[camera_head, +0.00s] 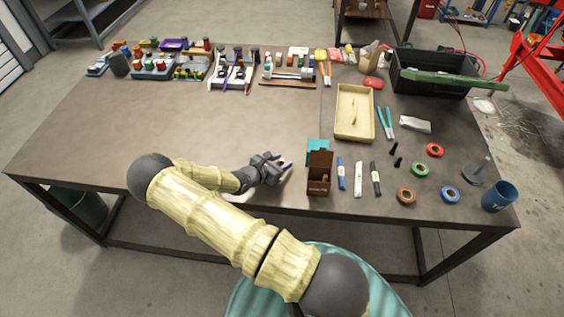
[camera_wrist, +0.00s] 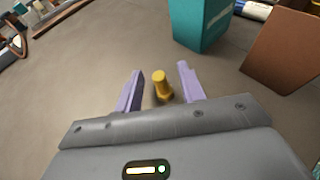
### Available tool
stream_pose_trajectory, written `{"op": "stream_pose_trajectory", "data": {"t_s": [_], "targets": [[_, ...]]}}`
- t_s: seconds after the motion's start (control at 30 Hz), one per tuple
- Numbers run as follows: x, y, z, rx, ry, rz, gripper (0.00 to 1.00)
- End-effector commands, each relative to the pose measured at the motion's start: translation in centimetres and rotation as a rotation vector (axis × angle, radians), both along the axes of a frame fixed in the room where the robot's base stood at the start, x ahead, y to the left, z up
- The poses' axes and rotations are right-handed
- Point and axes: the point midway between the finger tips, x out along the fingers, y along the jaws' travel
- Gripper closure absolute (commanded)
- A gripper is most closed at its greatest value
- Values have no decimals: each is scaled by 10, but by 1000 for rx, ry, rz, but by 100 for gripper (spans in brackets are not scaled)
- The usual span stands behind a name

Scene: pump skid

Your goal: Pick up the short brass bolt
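The short brass bolt (camera_wrist: 161,85) stands upright on the table in the wrist view, its wider end down. It sits between the two purple fingers of my gripper (camera_wrist: 160,88), with a gap on each side, so the gripper is open around it. In the head view my gripper (camera_head: 285,164) is low over the front middle of the table, left of a brown box. The bolt cannot be made out in the head view; the gripper hides that spot.
The brown box (camera_head: 319,180) and a teal box (camera_head: 318,146) stand close to the right of my gripper; the teal box (camera_wrist: 199,25) also shows in the wrist view. Markers, tape rolls and a cream tray (camera_head: 342,128) lie further right. The table (camera_head: 170,125) is bare to the left.

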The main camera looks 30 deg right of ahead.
Motion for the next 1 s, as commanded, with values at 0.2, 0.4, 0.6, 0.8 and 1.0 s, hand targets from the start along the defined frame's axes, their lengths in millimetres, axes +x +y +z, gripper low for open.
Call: {"op": "stream_pose_trajectory", "data": {"t_s": [0.2, 0.4, 0.6, 0.8, 1.0], "targets": [[3, -7, -4, 2, -2, 0, 61], [3, -7, -4, 1, -1, 1, 61], [2, -7, -4, 1, -1, 1, 61], [2, -6, -3, 1, -1, 1, 98], [2, -7, -3, 0, -1, 1, 100]]}}
